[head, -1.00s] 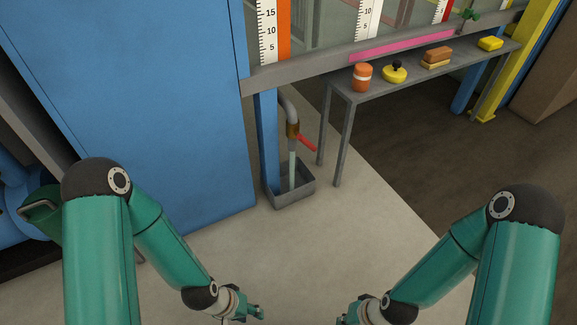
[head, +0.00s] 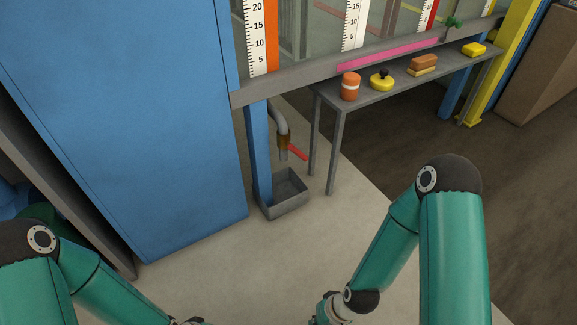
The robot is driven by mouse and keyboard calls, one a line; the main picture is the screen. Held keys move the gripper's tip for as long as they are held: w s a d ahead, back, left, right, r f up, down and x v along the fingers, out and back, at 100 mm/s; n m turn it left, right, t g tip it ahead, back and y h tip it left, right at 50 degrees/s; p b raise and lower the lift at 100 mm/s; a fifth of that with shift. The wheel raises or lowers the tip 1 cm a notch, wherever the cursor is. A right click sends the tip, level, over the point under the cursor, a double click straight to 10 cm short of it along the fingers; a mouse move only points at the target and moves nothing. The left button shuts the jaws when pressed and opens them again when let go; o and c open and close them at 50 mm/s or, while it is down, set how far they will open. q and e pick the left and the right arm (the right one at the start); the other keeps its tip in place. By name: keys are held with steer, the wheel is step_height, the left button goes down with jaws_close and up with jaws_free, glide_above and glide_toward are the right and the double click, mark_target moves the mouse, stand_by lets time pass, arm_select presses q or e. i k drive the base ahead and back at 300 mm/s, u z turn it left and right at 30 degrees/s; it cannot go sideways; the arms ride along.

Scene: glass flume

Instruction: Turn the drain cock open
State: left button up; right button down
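The drain cock has a brass-coloured body (head: 284,142) on a grey bent pipe (head: 279,117) below the flume's near end. Its red lever (head: 298,152) points right and slightly down, out from the pipe. The pipe's open end is above a grey square catch box (head: 286,200) on the floor; no stream shows between them. My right gripper (head: 317,320) is at the bottom edge, in front of the cock and well apart from it. Its fingers are mostly cut off. My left arm comes in at lower left; its gripper is below the picture. Nothing touches the lever.
A tall blue cabinet (head: 125,120) stands left of the cock, beside a blue post (head: 258,155). A grey bench (head: 385,92) to the right carries an orange jar (head: 351,86), a yellow round item (head: 382,80) and blocks. The floor (head: 250,270) before the box is clear.

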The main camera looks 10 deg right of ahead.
mark_target(296, 150)
steer(key=u, duration=0.05)
steer(key=i, duration=1)
steer(key=z, duration=0.05)
